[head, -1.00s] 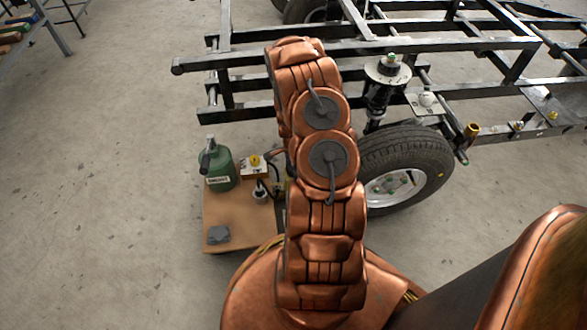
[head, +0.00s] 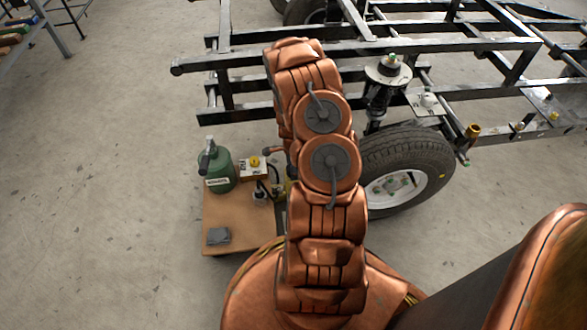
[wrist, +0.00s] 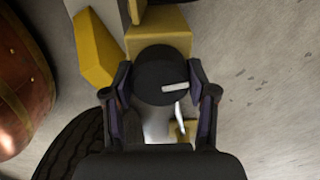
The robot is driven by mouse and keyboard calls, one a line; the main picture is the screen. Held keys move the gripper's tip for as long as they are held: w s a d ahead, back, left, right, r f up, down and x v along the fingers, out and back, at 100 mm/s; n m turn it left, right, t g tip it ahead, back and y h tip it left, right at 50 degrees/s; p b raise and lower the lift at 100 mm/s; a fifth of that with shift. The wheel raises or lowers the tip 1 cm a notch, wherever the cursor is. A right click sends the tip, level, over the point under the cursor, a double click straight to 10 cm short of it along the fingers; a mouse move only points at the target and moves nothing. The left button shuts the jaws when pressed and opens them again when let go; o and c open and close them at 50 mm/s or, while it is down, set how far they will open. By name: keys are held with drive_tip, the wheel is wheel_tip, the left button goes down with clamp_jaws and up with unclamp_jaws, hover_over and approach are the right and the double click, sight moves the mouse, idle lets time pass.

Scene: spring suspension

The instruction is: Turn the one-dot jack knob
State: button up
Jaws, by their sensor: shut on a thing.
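In the wrist view a round black knob (wrist: 150,72) with a white bar mark on its top sits between the fingers of my gripper (wrist: 160,76). The fingers are shut on the knob from its left and right sides. The white bar points to the right, slightly tilted. I cannot make out any dots on the knob. A yellow block (wrist: 160,33) shows just behind the knob. In the head view my own arm hides the knob and my gripper.
A black tire (head: 408,160) stands under the black metal frame (head: 330,48), right of my arm.

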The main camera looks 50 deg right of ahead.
drive_tip(key=o, duration=0.9)
drive_tip(key=shift+s+d, duration=0.1)
drive_tip(key=shift+s, duration=0.15)
drive_tip(key=shift+o, duration=1.3)
drive_tip(key=shift+w, duration=0.15)
wheel_tip(320, 180, up, 12)
